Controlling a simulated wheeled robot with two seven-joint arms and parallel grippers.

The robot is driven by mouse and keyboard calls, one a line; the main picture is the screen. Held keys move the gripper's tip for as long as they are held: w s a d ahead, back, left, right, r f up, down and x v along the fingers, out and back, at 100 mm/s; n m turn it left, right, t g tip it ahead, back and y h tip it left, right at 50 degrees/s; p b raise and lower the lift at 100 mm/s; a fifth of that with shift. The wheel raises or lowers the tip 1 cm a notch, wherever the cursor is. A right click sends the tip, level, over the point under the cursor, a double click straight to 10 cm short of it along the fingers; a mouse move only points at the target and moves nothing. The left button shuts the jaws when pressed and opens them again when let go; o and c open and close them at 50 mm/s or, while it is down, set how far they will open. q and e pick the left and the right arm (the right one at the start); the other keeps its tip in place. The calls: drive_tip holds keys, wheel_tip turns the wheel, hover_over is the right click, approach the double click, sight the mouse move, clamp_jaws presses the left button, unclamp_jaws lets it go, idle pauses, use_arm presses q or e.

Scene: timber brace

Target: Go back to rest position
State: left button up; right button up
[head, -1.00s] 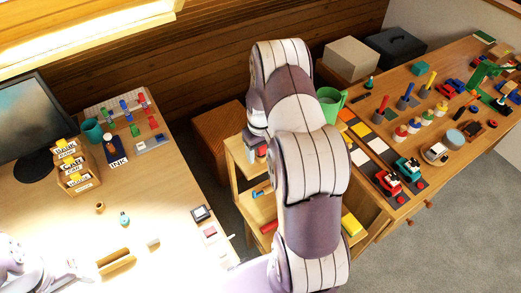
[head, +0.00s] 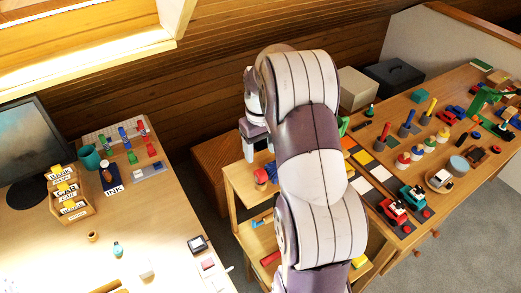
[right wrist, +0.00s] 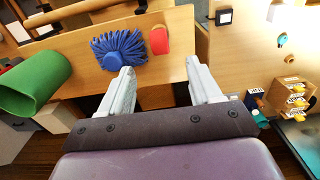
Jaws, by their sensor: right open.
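My right arm rises through the middle of the head view, with its gripper (head: 252,152) pointing down above the small wooden shelf unit (head: 240,188). In the right wrist view my right gripper (right wrist: 162,88) is open, with nothing between its two grey fingers. Beyond the fingers, a blue tufted thing (right wrist: 118,50) and a red piece (right wrist: 159,40) lie on the shelf, apart from them. My left gripper is not in view.
The left desk holds a monitor (head: 25,145) and a labelled card box (head: 72,205). The right bench (head: 440,210) is crowded with toys. Grey floor shows at right.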

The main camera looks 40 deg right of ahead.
idle(0.4)
drive_tip(key=shift+s+a+f+m, duration=0.15)
drive_tip(key=shift+s+f+m, duration=0.1)
drive_tip(key=shift+f+m, duration=0.4)
drive_tip(key=s+a+f+n+b, duration=0.1)
drive_tip(key=s+a+f+b, duration=0.1)
drive_tip(key=s+a, duration=0.4)
drive_tip(key=s+a+f+n+t+b, duration=0.1)
drive_tip(key=s+a, duration=0.5)
drive_tip(key=a, duration=0.6)
drive_tip(key=shift+a+f+n+b, duration=0.15)
drive_tip(key=shift+f+n+b, duration=0.2)
drive_tip(key=shift+f+b, duration=0.5)
